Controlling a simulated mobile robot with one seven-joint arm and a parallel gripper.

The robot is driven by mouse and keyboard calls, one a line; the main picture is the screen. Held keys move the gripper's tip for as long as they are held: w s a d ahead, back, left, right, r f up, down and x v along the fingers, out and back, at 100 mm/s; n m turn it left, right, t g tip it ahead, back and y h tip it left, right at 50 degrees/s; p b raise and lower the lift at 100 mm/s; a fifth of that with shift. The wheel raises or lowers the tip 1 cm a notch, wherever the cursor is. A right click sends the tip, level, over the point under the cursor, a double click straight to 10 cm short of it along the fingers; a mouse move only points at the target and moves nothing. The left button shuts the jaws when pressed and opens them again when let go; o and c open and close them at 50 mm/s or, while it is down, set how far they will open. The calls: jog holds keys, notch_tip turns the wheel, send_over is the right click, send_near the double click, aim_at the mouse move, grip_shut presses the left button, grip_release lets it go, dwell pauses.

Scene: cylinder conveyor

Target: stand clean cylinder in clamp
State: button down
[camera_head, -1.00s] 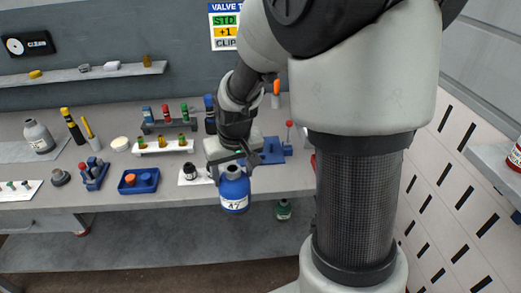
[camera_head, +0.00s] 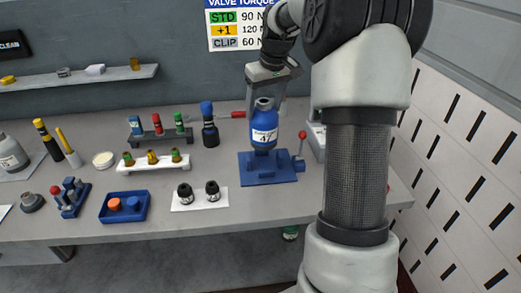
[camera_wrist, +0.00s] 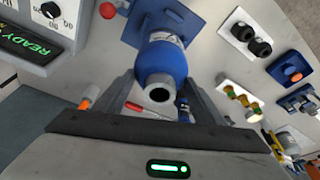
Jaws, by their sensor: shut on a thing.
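A blue cylinder (camera_head: 264,125) with a white label reading 47 and a grey neck is held upright by my gripper (camera_head: 266,100). In the wrist view the cylinder (camera_wrist: 160,65) sits between the two fingers of my gripper (camera_wrist: 160,88), neck toward the camera. The blue clamp (camera_head: 283,177) stands on the bench, with a red-knobbed lever (camera_head: 301,147) at its right. The cylinder's lower end is directly over or in the clamp's middle; I cannot tell whether it touches. In the wrist view the clamp's base plate (camera_wrist: 197,22) shows behind the cylinder.
A white mat (camera_head: 200,203) with two black-topped parts lies left of the clamp. A blue-capped bottle (camera_head: 209,130) and a rack of coloured bottles (camera_head: 158,138) stand behind. A device with a green READY display (camera_wrist: 25,42) is close by. Bare bench lies in front of the clamp.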

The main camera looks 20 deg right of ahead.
aim_at(264, 134)
jog(key=shift+f+b, duration=0.35)
jog(key=shift+f, duration=4.35)
jog(key=shift+c, duration=2.3)
grip_release()
jog(key=shift+s+f, duration=0.1)
jog(key=shift+f, duration=0.05)
jog(key=v, duration=1.2)
jog(key=shift+p, duration=0.4)
